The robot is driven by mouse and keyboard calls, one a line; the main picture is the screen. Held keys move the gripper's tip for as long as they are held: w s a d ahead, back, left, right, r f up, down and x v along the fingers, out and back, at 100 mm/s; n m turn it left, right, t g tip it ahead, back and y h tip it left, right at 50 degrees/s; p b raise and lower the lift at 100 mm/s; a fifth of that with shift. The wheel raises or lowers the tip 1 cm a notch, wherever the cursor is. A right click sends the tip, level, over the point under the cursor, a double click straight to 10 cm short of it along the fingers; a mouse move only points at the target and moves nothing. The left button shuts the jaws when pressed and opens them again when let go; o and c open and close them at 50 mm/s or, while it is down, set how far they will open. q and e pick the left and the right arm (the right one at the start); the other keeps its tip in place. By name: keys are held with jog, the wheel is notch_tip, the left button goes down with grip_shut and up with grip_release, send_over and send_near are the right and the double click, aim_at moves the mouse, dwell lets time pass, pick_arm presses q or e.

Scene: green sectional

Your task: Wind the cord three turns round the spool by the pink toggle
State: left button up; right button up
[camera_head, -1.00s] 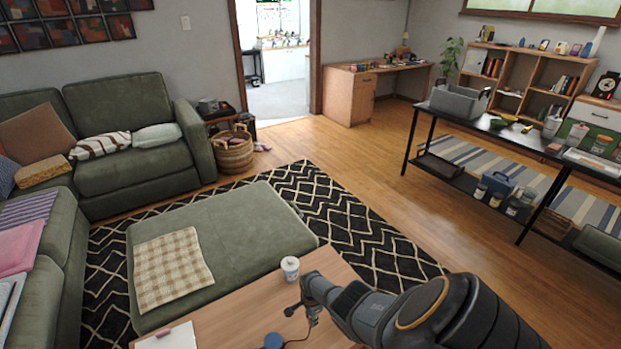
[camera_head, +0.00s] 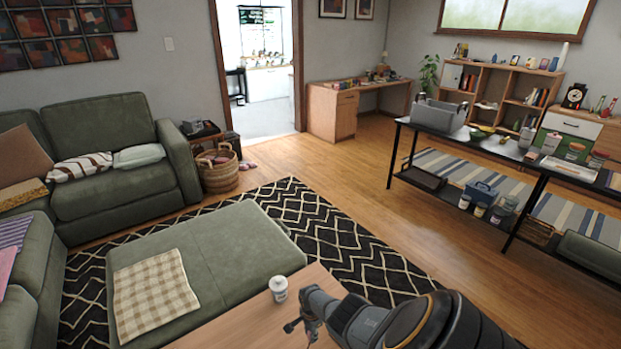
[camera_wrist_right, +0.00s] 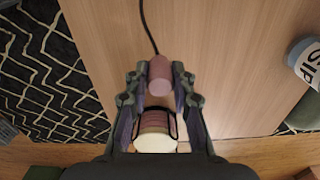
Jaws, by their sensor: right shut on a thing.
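My right gripper (camera_head: 302,328) is low in the head view, over the wooden table. In the right wrist view it (camera_wrist_right: 158,80) is shut on the pink toggle (camera_wrist_right: 159,72), which sits between the fingertips. A black cord (camera_wrist_right: 147,25) runs from the toggle to the top edge of that view. Between the fingers, below the toggle in the picture, shows a round cream-and-pink piece (camera_wrist_right: 155,143) with dark lines across it; I cannot tell whether it is the spool or whether those lines are cord. My left gripper is not in view.
A white cup (camera_head: 278,288) stands on the wooden table (camera_head: 235,325) near its far edge; a labelled container (camera_wrist_right: 308,62) shows at the right of the wrist view. The green ottoman (camera_head: 225,255) is just beyond the table. The tabletop around the toggle looks bare.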

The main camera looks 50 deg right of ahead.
jog(key=shift+f+b, duration=2.45)
jog(key=shift+f, duration=0.2)
jog(key=o, duration=1)
jog(key=shift+r, duration=0.15)
jog(key=shift+r, duration=0.1)
jog(key=shift+d+r, duration=0.15)
jog(key=shift+r, duration=0.35)
jog(key=r, duration=1.1)
jog(key=shift+a, duration=0.2)
jog(key=shift+f, duration=0.1)
